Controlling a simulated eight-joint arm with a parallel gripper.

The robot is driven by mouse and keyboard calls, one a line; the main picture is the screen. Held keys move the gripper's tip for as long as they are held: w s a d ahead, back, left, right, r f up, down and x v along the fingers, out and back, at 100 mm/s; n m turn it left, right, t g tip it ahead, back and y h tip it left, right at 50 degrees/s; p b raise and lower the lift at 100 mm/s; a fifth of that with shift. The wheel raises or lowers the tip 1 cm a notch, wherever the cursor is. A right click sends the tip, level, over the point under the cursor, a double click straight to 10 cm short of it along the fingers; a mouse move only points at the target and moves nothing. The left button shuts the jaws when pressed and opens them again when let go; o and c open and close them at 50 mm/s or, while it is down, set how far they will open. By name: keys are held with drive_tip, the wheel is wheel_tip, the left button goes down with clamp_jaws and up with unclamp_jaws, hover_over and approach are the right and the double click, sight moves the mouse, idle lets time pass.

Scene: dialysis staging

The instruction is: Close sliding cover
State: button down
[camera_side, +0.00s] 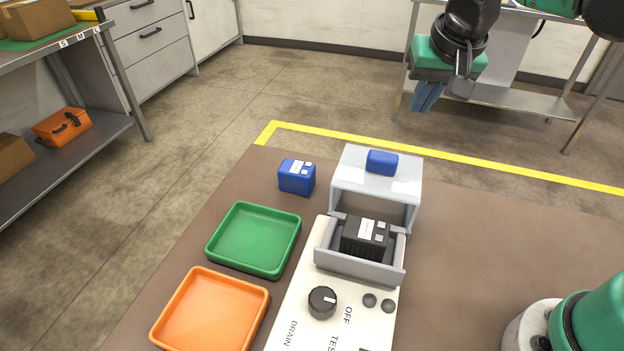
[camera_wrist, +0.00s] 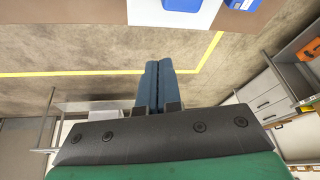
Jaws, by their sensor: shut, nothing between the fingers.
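The sliding cover (camera_side: 349,181) is a pale grey housing with a blue handle (camera_side: 382,162) on top. It stands at the far end of the white device panel (camera_side: 302,295), back from the grey bay (camera_side: 358,268). A black block (camera_side: 366,237) with a pale label sits in the bay, exposed from above. My gripper (camera_side: 427,98) is up and beyond the cover, apart from it, with its blue fingers together and empty. The wrist view shows the fingers (camera_wrist: 158,65) closed, with the cover (camera_wrist: 150,13) and handle (camera_wrist: 183,4) at the top edge.
A blue block (camera_side: 297,177) stands on the brown table left of the cover; a green tray (camera_side: 211,251) and an orange tray (camera_side: 160,338) lie left of the panel. The panel has a black knob (camera_side: 322,302). The table right of the device is clear. Shelving stands at left.

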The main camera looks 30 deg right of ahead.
sight(378, 177)
drive_tip(key=w+f+m, duration=0.1)
drive_tip(key=f, duration=0.1)
drive_tip(key=w+a+f+m+g, duration=0.1)
drive_tip(key=f, duration=0.2)
drive_tip(key=w+f+m+h, duration=0.1)
drive_tip(key=f, duration=0.2)
drive_tip(key=shift+w+a+m+g, duration=0.2)
drive_tip(key=shift+w+m+g, duration=0.1)
drive_tip(key=shift+w, duration=0.1)
drive_tip(key=shift+s+a, duration=0.45)
drive_tip(key=shift+s, duration=0.05)
drive_tip(key=shift+a, duration=0.1)
